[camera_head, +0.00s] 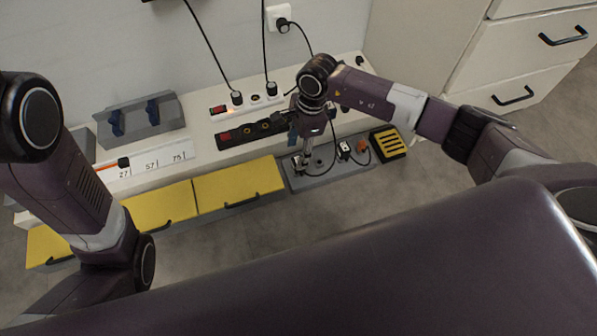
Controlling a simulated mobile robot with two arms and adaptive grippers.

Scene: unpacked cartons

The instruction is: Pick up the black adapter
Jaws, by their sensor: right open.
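My right gripper (303,163) points down over the grey tray (325,177) at the right end of the bench. It is open, and its fingertips are close to the tray. A small black-and-white plug-like piece (344,150) stands in the tray to the right of the gripper, with a black cable looping by it. I cannot tell if this is the black adapter. Anything directly under the gripper is hidden or too small to make out. My left arm is at the left, but its gripper is out of view.
A black power strip (233,138) and a white power strip (244,105) with plugged cables lie on the bench. Yellow drawers (240,184) line the front.

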